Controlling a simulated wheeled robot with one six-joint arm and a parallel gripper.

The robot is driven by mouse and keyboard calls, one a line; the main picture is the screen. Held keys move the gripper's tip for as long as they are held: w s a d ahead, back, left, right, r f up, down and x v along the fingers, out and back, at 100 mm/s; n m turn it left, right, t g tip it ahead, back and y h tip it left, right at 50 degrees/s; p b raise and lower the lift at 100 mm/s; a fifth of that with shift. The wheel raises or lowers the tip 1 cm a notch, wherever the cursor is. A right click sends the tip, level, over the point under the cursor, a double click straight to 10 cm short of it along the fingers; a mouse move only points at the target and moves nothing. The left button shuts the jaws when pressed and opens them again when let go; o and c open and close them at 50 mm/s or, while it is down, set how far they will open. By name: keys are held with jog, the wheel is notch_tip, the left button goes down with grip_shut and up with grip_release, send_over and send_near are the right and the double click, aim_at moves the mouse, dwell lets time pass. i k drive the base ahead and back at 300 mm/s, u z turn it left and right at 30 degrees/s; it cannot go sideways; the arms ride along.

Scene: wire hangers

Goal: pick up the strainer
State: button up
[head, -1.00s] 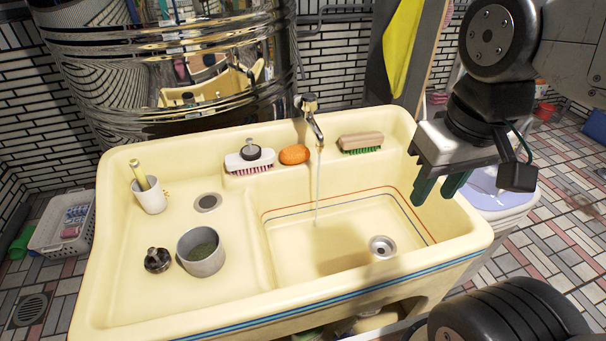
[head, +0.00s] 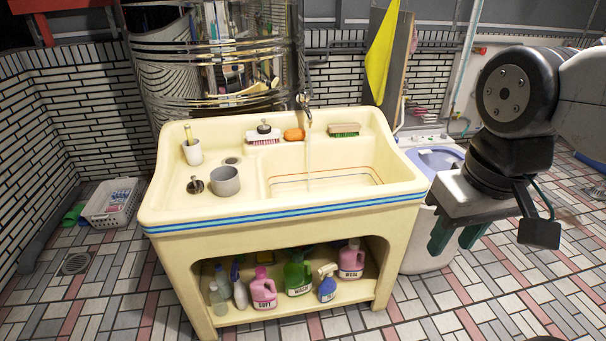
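No object is plainly readable as the strainer. A small dark round piece with a knob (head: 195,186) sits on the left deck of the cream sink unit (head: 290,205); it may be the strainer. A grey cup (head: 225,181) stands just right of it, its inside too small to read. My gripper (head: 457,238) hangs at the right of the sink unit, in front of the white washing tub in the picture. Its two green fingers are apart with nothing between them. It is well away from both objects.
A brush (head: 264,135), an orange soap (head: 294,135) and a green-bristled brush (head: 344,130) lie on the back ledge near the running tap (head: 305,102). A cup with a stick (head: 192,152) stands at left. Several bottles fill the shelf below. Tiled floor in front is clear.

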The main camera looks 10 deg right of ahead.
aim_at(194, 187)
jog(key=u, duration=0.05)
jog(key=k, duration=0.15)
jog(key=u, duration=1.65)
jog(key=i, duration=4.85)
jog(key=z, duration=0.65)
jog(key=i, duration=0.8)
jog(key=z, duration=3.55)
